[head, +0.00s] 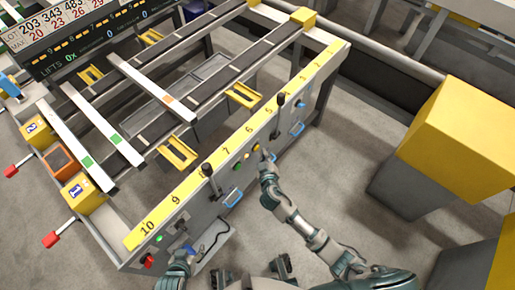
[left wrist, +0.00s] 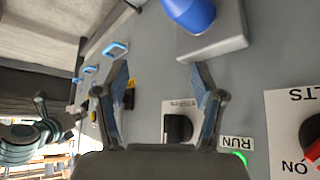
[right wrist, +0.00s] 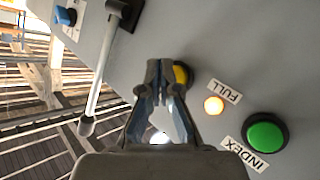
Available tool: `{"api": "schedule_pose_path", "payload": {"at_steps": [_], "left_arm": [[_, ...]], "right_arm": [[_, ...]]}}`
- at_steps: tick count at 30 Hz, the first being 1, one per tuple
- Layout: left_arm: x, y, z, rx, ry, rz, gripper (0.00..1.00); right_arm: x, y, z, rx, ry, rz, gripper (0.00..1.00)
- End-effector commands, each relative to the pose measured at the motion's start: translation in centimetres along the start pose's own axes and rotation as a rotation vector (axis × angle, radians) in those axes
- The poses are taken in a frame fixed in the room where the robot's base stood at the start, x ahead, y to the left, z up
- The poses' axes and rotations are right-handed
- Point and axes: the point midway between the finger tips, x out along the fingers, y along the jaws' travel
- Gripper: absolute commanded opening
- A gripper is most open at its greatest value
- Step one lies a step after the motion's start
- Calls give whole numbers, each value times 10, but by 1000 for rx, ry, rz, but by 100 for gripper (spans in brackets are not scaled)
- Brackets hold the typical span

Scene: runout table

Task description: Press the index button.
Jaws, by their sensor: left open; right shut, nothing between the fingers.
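The green index button (right wrist: 267,132), with the INDEX label beside it, sits on the grey panel at the lower right of the right wrist view. It is also a small green spot on the panel in the head view (head: 237,167). My right gripper (right wrist: 163,72) is shut and empty, its tips in front of a yellow button (right wrist: 182,75) that they partly cover. I cannot tell whether they touch it. The green button is clear of the fingers, to their right and below. My left gripper (left wrist: 163,80) is open and empty in front of the panel's near end.
The lit FULL lamp (right wrist: 213,105) lies between the yellow and green buttons. A black lever (head: 207,170) and blue handles (head: 233,198) stick out of the panel. A dark knob (left wrist: 178,128) and blue knob (left wrist: 190,12) face my left gripper. A yellow-topped block (head: 460,130) stands at the right.

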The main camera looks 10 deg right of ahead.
Motion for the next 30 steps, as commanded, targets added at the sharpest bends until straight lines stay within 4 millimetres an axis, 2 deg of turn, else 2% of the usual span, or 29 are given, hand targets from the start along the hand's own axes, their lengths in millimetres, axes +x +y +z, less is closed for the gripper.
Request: {"api": "schedule_pose_path", "payload": {"at_steps": [30], "left_arm": [[1,0,1,0,-1,0,69]], "right_arm": [[7,-6,-7,0,0,0,0]]}}
